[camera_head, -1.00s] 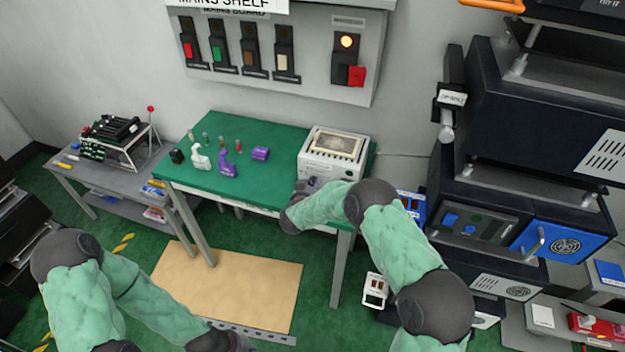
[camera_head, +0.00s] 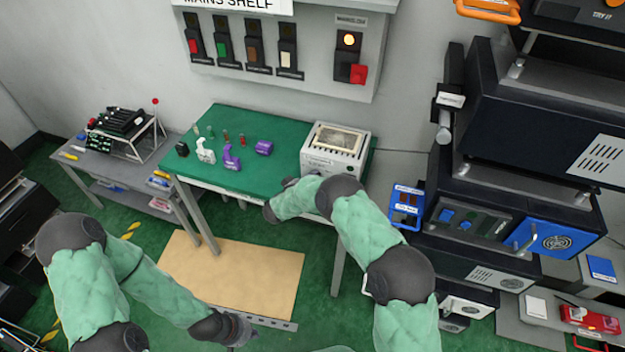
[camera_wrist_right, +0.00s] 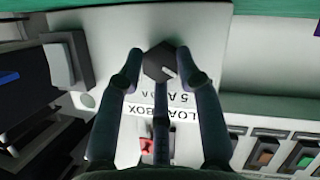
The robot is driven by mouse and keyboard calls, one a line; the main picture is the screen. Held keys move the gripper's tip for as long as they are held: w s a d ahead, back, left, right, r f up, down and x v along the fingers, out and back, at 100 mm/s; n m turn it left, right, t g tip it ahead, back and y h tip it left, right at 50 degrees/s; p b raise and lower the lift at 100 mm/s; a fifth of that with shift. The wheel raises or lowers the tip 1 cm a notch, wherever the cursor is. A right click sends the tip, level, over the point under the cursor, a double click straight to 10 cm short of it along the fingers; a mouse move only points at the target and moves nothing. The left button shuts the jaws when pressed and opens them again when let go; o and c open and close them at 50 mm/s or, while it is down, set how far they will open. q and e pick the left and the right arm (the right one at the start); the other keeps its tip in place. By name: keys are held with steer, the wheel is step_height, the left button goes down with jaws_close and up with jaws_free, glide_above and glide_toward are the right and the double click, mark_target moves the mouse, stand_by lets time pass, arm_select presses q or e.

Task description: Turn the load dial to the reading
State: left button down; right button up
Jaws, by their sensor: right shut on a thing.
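The load box (camera_head: 318,163) is a white box with a grille on top, at the right end of the green table. In the right wrist view, its panel (camera_wrist_right: 203,75) carries upside-down lettering reading LOAD BOX and 5 A. The dark faceted load dial (camera_wrist_right: 158,60) has a short white pointer mark. My right gripper (camera_wrist_right: 160,66) is shut on the dial, with fingers at both sides. In the head view, my right gripper (camera_head: 290,183) is at the box front and the dial is hidden. My left gripper (camera_head: 240,328) is low over the floor, away from the table; its jaws are unclear.
Purple and white items (camera_head: 231,158) and small bottles stand on the green table (camera_head: 240,125), left of the box. A wall panel (camera_head: 310,72) with switches and a lit lamp is behind. Black and blue equipment (camera_head: 540,160) stands at right. A tan mat (camera_head: 235,275) lies below.

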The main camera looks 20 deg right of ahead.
steer(key=shift+w+r, duration=0.3)
steer(key=shift+r, duration=0.1)
steer(key=o, duration=1.1)
steer(key=shift+a+f, duration=0.1)
steer(key=shift+f, duration=0.1)
steer(key=shift+s+f, duration=0.1)
steer(key=v, duration=1.2)
steer(key=shift+f, duration=0.1)
